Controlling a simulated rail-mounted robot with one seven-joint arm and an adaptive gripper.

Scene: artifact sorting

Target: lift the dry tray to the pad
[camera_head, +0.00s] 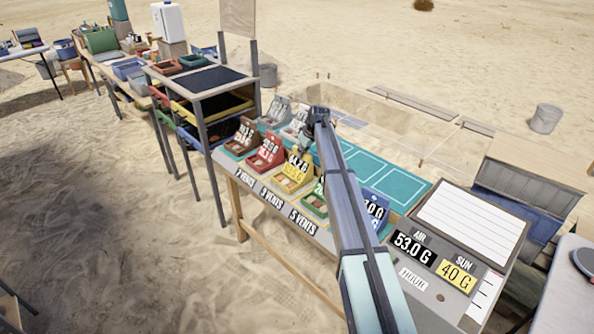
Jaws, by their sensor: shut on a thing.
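My gripper (318,117) is at the far end of my arm, over the back of the sorting table, small and partly hidden by its own wrist. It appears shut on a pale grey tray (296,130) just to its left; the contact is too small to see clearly. Another grey tray (274,118) stands to the left of that one. A teal pad (385,184) with white outlined squares lies to the right of my arm. In the front row are a brown tray (240,144), a red tray (264,160), a yellow tray (291,181) and a green tray (315,206). No readable label says dry.
A blue tray (371,212) stands close to the right of my arm. A panel with number cards (434,257) and a white board (470,222) fill the table's right end. A dark-topped rack (200,82) stands behind left. Much of the teal pad looks bare.

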